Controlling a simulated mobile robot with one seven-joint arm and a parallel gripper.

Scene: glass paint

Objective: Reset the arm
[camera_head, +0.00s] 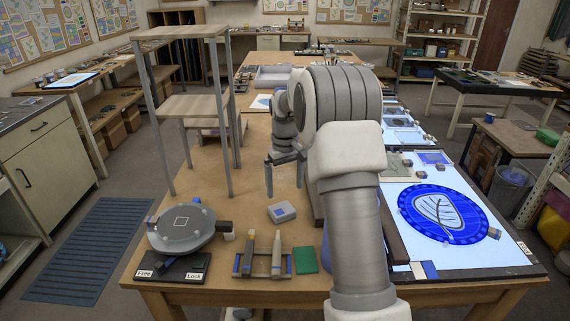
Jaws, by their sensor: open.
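My arm reaches forward over the wooden table (230,178) from the front edge and bends downward near the middle. My gripper (284,190) points down with its two fingers apart. It looks empty and hangs above the bare wood, behind a small white and blue box (281,212). My arm hides part of the table behind and to the right of the gripper.
A round turntable (181,226) on a Free/Lock base, a tool holder (262,264) and a green block (305,260) are in front. A lit panel (395,250) with a blue leaf disc (442,213) lies right.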

